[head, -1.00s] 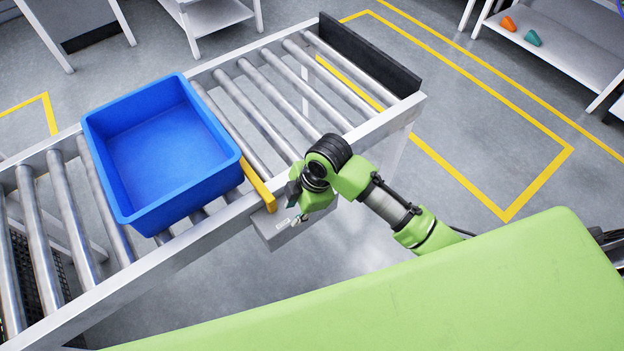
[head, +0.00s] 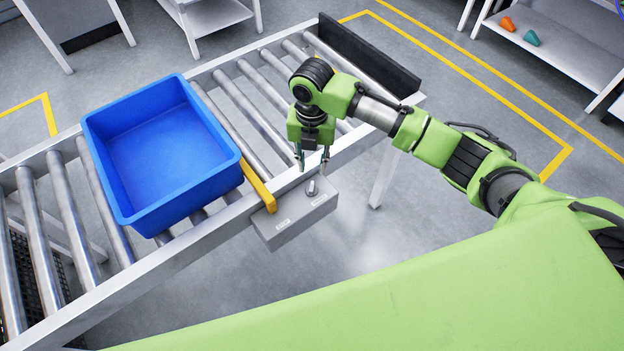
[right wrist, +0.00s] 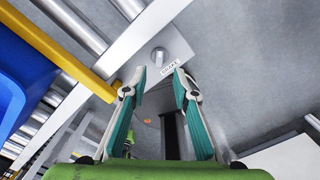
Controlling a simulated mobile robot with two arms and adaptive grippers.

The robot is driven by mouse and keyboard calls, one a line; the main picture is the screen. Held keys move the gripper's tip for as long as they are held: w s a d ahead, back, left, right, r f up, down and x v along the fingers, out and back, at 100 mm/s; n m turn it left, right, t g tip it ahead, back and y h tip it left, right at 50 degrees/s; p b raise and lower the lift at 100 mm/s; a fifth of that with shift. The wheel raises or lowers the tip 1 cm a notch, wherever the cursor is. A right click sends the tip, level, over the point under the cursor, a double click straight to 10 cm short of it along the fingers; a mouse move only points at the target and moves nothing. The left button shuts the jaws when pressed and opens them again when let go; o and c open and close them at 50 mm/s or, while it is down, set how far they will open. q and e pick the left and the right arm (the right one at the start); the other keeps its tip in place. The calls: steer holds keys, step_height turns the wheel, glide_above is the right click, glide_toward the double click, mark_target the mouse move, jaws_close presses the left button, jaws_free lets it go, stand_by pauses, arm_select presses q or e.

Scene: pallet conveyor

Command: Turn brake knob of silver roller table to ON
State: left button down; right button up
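The silver roller table (head: 150,262) runs diagonally across the left half of the head view. A grey control box (head: 297,219) hangs on its near side rail. The small metallic brake knob (head: 312,187) stands at the right of the box's top, beside a white label. In the right wrist view the knob (right wrist: 158,58) shows just beyond the fingertips, with a label below it. My right gripper (head: 313,165) points down behind the knob in the head view. Its fingers (right wrist: 160,74) are apart, with nothing between them. My left gripper is out of view.
An empty blue tote (head: 165,150) sits on the rollers, left of a yellow bar (head: 258,185). A black end stop (head: 365,55) closes the table's far end. A shelf (head: 560,45) with two small objects stands at the upper right.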

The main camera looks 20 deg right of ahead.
mark_target(312, 184)
step_height(312, 184, down, 9)
steer(key=shift+r, duration=0.15)
jaws_close()
